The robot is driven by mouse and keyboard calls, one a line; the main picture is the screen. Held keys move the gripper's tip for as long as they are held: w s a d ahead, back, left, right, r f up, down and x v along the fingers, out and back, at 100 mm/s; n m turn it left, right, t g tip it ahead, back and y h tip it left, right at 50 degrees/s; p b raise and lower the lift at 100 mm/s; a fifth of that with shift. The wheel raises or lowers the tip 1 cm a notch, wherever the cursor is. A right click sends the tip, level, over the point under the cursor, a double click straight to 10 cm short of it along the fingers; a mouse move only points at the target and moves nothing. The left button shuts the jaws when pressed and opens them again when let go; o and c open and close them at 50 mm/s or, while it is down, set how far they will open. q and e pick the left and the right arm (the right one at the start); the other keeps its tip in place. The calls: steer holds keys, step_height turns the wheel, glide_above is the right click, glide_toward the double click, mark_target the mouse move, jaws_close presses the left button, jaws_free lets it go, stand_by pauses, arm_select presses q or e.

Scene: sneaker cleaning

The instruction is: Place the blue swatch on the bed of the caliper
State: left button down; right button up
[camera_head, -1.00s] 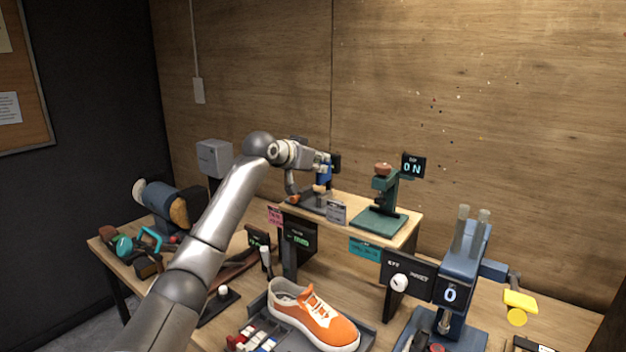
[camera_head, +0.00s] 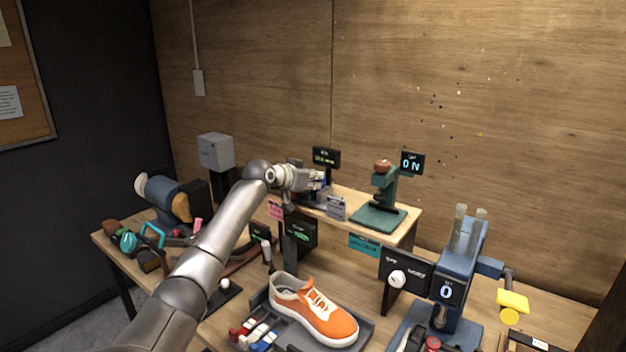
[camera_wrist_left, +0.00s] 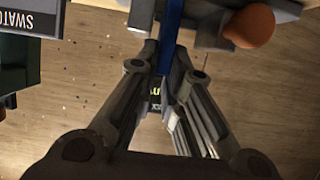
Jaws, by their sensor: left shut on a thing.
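My left gripper (camera_head: 308,186) is over the left end of the raised shelf, in front of a small device with a lit display (camera_head: 326,157), which I take to be the caliper. The arm and gripper hide most of that device and its bed. In the left wrist view, a narrow blue strip, the blue swatch (camera_wrist_left: 172,30), stands edge-on between the fingers of my left gripper (camera_wrist_left: 166,68), which are shut on it. An orange-brown knob (camera_wrist_left: 250,25) is to the right of the swatch. I cannot tell whether the swatch touches the bed. My right gripper is not in view.
A green press (camera_head: 380,200) stands on the shelf to the right. Below are an orange sneaker (camera_head: 318,314) in a grey tray (camera_head: 374,330) and a blue machine (camera_head: 462,275). Tools and a blue-grey roller unit crowd the table's left side.

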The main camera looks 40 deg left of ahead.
arm_select(q)
steer(key=c, duration=1.5)
jaws_free()
steer(key=shift+f, duration=0.2)
steer(key=shift+c, duration=0.2)
steer(key=shift+r, duration=0.15)
steer(key=b+v, duration=0.4)
steer(key=v, duration=0.8)
